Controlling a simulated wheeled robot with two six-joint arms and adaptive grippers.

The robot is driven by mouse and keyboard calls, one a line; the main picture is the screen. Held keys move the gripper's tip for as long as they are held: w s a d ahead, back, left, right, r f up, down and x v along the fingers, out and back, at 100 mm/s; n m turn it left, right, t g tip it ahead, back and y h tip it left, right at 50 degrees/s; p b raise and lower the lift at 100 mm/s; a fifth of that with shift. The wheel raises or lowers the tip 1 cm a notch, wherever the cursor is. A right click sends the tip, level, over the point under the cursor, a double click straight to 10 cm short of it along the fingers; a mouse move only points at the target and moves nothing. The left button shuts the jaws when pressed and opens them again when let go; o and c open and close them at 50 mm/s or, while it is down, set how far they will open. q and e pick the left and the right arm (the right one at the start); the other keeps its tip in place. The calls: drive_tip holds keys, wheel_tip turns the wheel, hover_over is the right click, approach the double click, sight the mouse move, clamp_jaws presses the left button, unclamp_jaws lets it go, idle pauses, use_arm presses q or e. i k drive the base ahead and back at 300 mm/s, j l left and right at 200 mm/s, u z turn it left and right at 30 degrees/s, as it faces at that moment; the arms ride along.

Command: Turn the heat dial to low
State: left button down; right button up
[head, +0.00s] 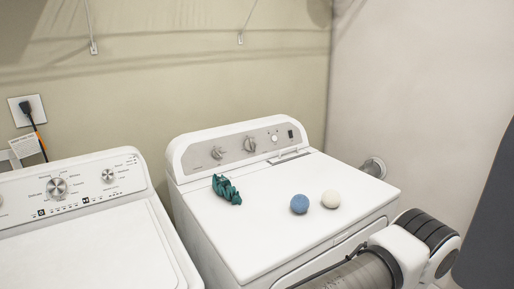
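The white dryer (262,185) stands in the middle, with a grey control panel along its raised back. On the panel are a small dial (216,153) at the left, a larger dial (249,144) near the middle and a small round knob (274,138) further right. The panel labels are too small to read, so I cannot tell which one is the heat dial or where it points. A white arm link shows at the lower right, in front of the dryer. Neither gripper is in view.
A crumpled green cloth (226,190), a blue ball (299,204) and a cream ball (331,199) lie on the dryer top. A white washer (90,245) with its own dials stands at the left. A silver duct (373,167) is behind the dryer at right.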

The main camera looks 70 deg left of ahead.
sight(216, 153)
drive_tip(key=u, duration=2.35)
drive_tip(key=l, duration=0.35)
drive_tip(key=k+z, duration=0.05)
